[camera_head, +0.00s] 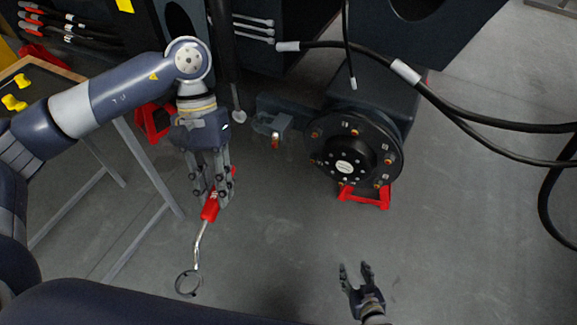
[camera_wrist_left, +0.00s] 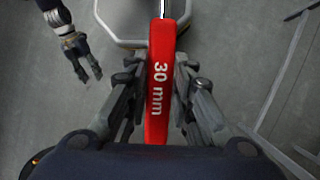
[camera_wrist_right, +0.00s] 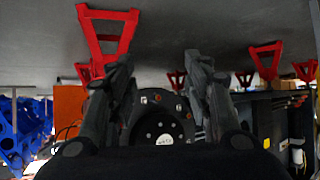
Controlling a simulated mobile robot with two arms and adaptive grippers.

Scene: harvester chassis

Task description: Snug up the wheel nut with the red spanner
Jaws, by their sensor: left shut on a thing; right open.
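The red spanner (camera_head: 209,211) hangs below my left gripper (camera_head: 212,190), which is shut on its red handle. Its silver shank bends down to a ring end (camera_head: 188,283). In the left wrist view the red handle (camera_wrist_left: 160,90) reads "30 mm" between the fingers of my left gripper (camera_wrist_left: 158,105). The black wheel hub (camera_head: 355,150) carries several copper-coloured wheel nuts (camera_head: 388,153) around its face, right of the spanner and apart from it. My right gripper (camera_head: 356,276) is open and empty, below the hub in the head view. The hub also shows in the right wrist view (camera_wrist_right: 163,128), between the open fingers.
A red stand (camera_head: 365,196) is under the hub. Black hoses (camera_head: 460,115) cross at the upper right. A table with yellow items (camera_head: 14,103) stands at the left. A metal bracket (camera_head: 271,124) juts out left of the hub. Grey floor between spanner and hub is clear.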

